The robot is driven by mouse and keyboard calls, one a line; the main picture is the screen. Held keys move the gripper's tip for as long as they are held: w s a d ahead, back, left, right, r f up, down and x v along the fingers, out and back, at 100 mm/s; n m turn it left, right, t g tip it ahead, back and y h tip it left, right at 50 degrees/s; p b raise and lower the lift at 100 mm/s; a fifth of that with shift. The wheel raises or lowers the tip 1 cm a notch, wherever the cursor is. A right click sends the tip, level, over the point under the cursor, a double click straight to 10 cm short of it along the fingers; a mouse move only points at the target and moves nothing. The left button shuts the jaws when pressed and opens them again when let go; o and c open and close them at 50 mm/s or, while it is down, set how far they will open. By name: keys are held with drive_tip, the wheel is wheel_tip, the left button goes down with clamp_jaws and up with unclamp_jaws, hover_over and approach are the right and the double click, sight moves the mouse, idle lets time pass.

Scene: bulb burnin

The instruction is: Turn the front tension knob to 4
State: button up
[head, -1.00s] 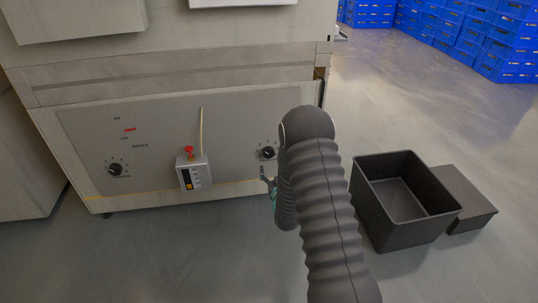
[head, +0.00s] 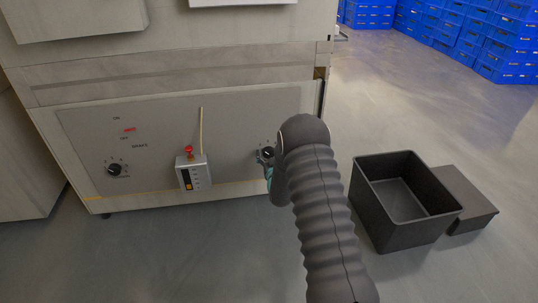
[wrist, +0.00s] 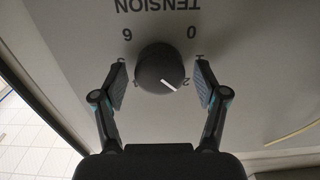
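The tension knob (wrist: 158,68) is round and dark, on the grey panel under the upside-down word TENSION in the wrist view. Its white pointer line aims to the lower right, at about the 2. The 0 and 6 are readable; other marks are partly hidden by the fingers and knob. My gripper (wrist: 161,76) is open, one finger on each side of the knob, with a gap showing on both sides. In the head view the knob (head: 267,152) is at the panel's right, partly hidden by my gripper (head: 266,160).
A second dark knob (head: 114,169) is at the panel's left. An open dark bin (head: 405,200) and a dark box (head: 465,197) stand on the floor at right.

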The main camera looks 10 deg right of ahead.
drive_tip(key=c, duration=1)
drive_tip(key=shift+o, duration=0.2)
drive_tip(key=shift+m, duration=0.3)
drive_tip(key=m, duration=0.3)
drive_tip(key=shift+d+m, duration=0.1)
drive_tip(key=shift+m, duration=0.2)
drive_tip(key=m, duration=0.4)
drive_tip(key=shift+d+m, duration=0.1)
drive_tip(key=shift+m, duration=0.2)
drive_tip(key=m, duration=0.4)
drive_tip(key=shift+f+m, duration=0.1)
drive_tip(key=shift+m, duration=0.2)
drive_tip(key=m, duration=0.4)
drive_tip(key=shift+d, duration=0.1)
drive_tip(key=shift+m, duration=0.3)
